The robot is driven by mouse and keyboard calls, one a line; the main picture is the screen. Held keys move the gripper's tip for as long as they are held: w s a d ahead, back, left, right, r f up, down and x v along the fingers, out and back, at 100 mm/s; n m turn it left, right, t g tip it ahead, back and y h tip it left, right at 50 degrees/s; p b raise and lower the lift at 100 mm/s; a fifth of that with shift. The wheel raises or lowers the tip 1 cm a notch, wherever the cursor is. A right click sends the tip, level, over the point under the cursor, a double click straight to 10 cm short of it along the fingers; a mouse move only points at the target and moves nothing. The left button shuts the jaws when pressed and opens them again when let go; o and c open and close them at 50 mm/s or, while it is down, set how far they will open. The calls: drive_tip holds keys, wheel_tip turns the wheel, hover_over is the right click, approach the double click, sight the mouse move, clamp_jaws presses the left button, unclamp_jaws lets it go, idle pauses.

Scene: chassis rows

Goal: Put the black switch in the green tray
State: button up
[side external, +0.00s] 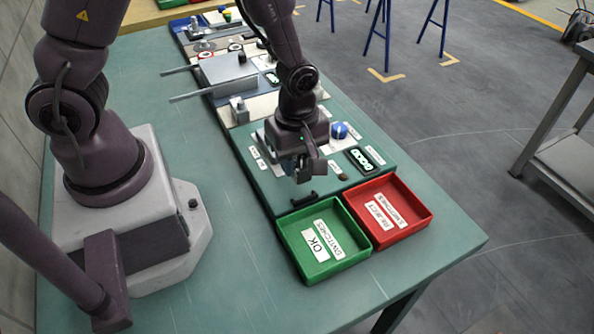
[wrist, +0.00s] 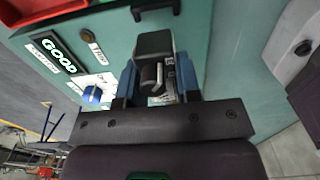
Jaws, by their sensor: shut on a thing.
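My gripper (side external: 306,172) is over the near part of the green panel, a short way behind the trays. In the wrist view its blue-grey fingers (wrist: 157,82) are shut on the black switch (wrist: 153,44), a dark block with a grey lever. In the side view the switch is mostly hidden by the gripper. The green tray (side external: 343,267) lies at the near end of the panel, labelled "OK SWITCHES", and looks empty apart from its label.
A red tray (side external: 425,222) labelled "REJECT SWITCHES" adjoins the green tray on the right. The panel holds a black handle (side external: 299,197), a lit "GOOD" display (wrist: 58,55) and a blue knob (side external: 339,131).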

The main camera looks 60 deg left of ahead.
wheel_tip(320, 180, up, 4)
drive_tip(key=shift+r, duration=0.15)
drive_tip(key=shift+s+d+r, duration=0.1)
drive_tip(key=shift+d+r, duration=0.1)
drive_tip(key=shift+d, duration=0.05)
drive_tip(key=m, duration=0.2)
hover_over(326, 248)
wheel_tip(326, 248, down, 4)
drive_tip(key=shift+n, duration=0.9)
wheel_tip(326, 248, down, 8)
drive_tip(key=shift+f, duration=0.1)
drive_tip(key=shift+f, duration=0.1)
drive_tip(key=o, duration=0.9)
drive_tip(key=shift+o, duration=0.2)
